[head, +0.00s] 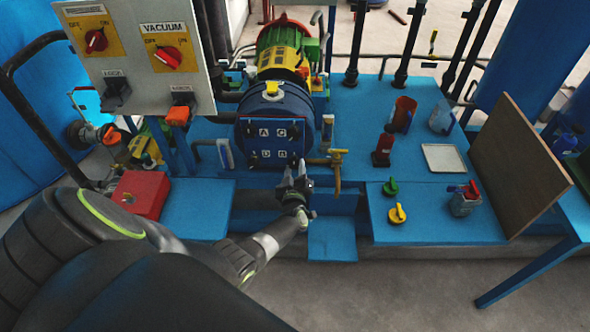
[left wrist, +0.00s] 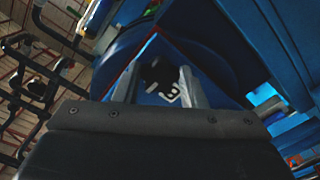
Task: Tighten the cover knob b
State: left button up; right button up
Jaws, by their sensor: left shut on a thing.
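The round blue autoclave cover (head: 260,128) carries a square plate with dark knobs and white letter labels. The letters are too small to read surely, so I cannot tell which one is b. My left gripper (head: 294,174) reaches up to the lower right part of the plate, and its jaws are closed on a dark knob. In the left wrist view the left gripper (left wrist: 160,78) has its fingers on both sides of a dark cover knob (left wrist: 155,72), with a white label (left wrist: 171,94) beside it. The gripped knob is mostly hidden in the head view. My right gripper is not in view.
A control panel (head: 130,50) with red switches hangs at upper left. A brass valve (head: 337,157) sits just right of the cover. A red box (head: 140,194) is at left. Green (head: 390,187) and yellow (head: 397,213) knobs and a brown board (head: 520,160) are at right.

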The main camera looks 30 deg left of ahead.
pick_arm(q)
jog(key=o, duration=1)
jog(key=p+v, duration=0.1)
jog(key=v, duration=1.6)
jog(key=shift+s, duration=0.25)
